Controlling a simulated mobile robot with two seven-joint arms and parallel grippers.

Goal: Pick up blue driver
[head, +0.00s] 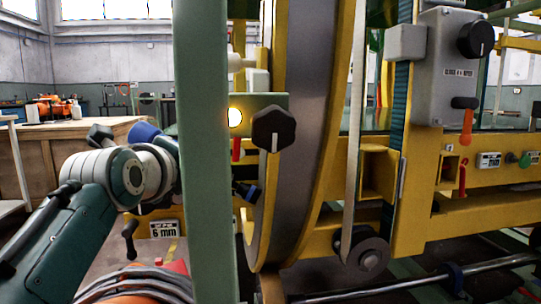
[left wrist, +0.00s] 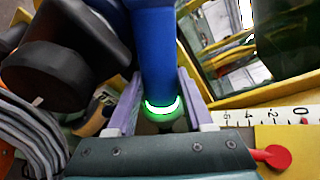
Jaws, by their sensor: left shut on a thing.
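The blue driver (left wrist: 155,50) shows in the left wrist view as a thick blue shaft running down between the two pale fingers of my left gripper (left wrist: 163,106). The gripper is shut on it. A green glowing ring (left wrist: 165,109) shows at the lower end of the blue part. In the head view my left arm comes in from the left, and its gripper is hidden behind the green post. A blue part (head: 143,131) shows just above my wrist there; I cannot tell whether it belongs to the driver. My right gripper is not in view.
The green post (head: 205,150) stands upright in front of my left gripper. A large yellow-rimmed ring (head: 305,130) and a yellow frame (head: 410,190) fill the middle and right. A black knob (head: 274,129) sticks out beside the post. A scale (left wrist: 270,116) lies near the fingers.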

